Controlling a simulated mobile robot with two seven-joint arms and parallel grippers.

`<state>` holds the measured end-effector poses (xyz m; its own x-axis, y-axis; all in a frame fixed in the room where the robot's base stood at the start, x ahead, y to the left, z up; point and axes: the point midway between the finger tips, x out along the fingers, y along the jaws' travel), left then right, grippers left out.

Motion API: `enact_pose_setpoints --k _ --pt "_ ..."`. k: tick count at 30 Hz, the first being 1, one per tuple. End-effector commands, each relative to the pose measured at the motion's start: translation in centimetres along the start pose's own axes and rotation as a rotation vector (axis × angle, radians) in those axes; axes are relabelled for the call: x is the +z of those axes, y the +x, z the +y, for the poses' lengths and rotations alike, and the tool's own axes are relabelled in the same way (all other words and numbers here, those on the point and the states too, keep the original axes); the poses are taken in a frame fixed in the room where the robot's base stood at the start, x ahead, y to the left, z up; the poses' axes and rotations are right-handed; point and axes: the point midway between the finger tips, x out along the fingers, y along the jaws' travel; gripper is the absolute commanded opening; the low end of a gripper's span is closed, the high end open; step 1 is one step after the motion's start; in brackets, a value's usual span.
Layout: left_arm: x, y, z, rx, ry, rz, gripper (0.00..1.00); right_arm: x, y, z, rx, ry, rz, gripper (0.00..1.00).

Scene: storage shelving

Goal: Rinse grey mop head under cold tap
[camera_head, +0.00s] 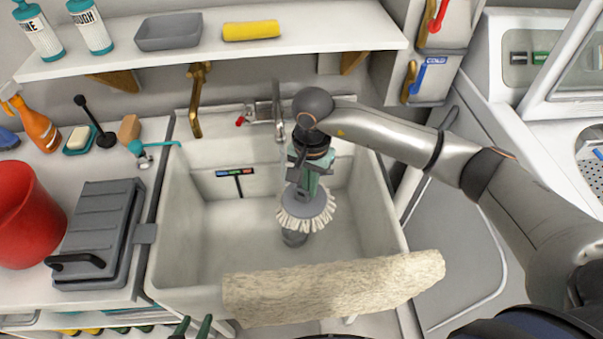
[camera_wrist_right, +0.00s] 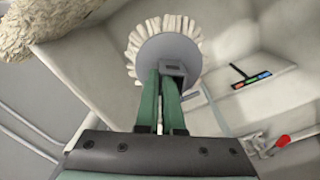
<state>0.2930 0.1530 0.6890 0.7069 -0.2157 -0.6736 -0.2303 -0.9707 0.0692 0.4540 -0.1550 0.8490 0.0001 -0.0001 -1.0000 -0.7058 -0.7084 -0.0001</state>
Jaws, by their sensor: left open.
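The mop head (camera_head: 322,207) is a grey disc with a cream fringe, held low inside the white sink basin (camera_head: 180,240). It also shows in the right wrist view (camera_wrist_right: 150,52). My right gripper (camera_head: 308,185) is above it; in the right wrist view its green fingers (camera_wrist_right: 165,78) are closed at the grey hub. A chrome tap (camera_head: 277,108) with a red lever is behind the gripper; I cannot tell if water runs. A brass tap (camera_head: 198,98) stands to its left. A blue lever (camera_head: 418,76) is under a "COLD" label. My left gripper (camera_head: 192,326) is open and empty at the bottom edge.
A fluffy cream roll (camera_head: 335,287) lies across the sink's front edge. A grey case (camera_head: 100,225) and red bucket (camera_head: 28,212) stand on the left counter. A shelf (camera_head: 330,30) overhangs the sink. The basin's left side is clear.

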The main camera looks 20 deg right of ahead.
Motion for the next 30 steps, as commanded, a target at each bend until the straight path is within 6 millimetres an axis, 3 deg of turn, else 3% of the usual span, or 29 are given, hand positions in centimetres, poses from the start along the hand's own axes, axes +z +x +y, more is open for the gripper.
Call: enact_pose_setpoints --k 16,30 --pt "-0.6 -0.1 0.0 -0.001 0.001 0.006 0.47 0.2 -0.5 0.1 -0.002 -0.001 0.001 0.0" --pt "-2.5 -1.8 0.1 -0.001 0.001 0.006 0.47 3.6 -3.4 1.5 -0.001 -0.002 0.001 0.0"
